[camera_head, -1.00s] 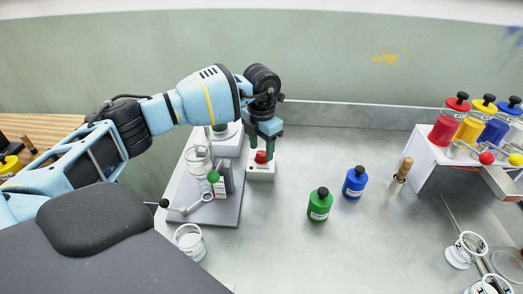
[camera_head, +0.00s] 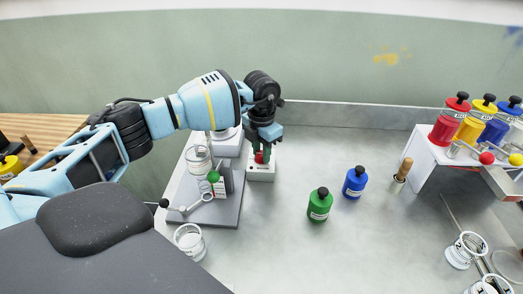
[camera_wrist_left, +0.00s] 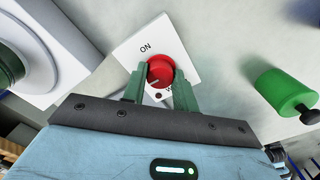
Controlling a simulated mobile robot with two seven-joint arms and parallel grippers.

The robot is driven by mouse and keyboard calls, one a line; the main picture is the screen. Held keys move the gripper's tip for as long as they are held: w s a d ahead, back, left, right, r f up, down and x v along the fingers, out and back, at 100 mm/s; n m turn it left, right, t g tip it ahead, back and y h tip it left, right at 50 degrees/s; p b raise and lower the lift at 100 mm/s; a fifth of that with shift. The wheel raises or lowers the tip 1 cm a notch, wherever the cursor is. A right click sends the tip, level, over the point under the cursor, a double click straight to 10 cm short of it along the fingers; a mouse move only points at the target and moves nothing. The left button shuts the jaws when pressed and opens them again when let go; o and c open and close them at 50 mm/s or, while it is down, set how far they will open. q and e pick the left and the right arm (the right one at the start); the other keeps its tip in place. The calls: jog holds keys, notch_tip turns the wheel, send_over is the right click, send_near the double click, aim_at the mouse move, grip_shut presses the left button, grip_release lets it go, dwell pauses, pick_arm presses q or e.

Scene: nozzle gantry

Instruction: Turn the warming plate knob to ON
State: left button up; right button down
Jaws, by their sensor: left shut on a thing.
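The red knob (camera_wrist_left: 160,72) sits on a white switch box (camera_wrist_left: 128,52) that bears the word ON in the left wrist view. The knob has a dark line on its face; its exact setting is hard to tell. My left gripper (camera_wrist_left: 158,80) is shut on the knob, one green finger on each side. In the head view the left gripper (camera_head: 262,152) points down over the box (camera_head: 262,173), and the knob shows as a red spot between the fingers. My right gripper is not in view.
Left of the box stands a grey base (camera_head: 226,212) with glassware. A green bottle (camera_head: 319,205), a blue bottle (camera_head: 355,182) and a wooden-handled tool (camera_head: 402,174) stand to the right. A white rack (camera_head: 425,155) holds several bottles.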

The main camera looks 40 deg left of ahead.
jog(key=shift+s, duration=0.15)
pick_arm(q)
jog(key=shift+m, duration=0.8)
jog(key=m, duration=0.8)
jog(key=m+b, duration=0.1)
jog(key=m, duration=0.2)
jog(key=shift+m, duration=0.3)
jog(key=m, duration=0.4)
jog(key=shift+m+b, duration=0.3)
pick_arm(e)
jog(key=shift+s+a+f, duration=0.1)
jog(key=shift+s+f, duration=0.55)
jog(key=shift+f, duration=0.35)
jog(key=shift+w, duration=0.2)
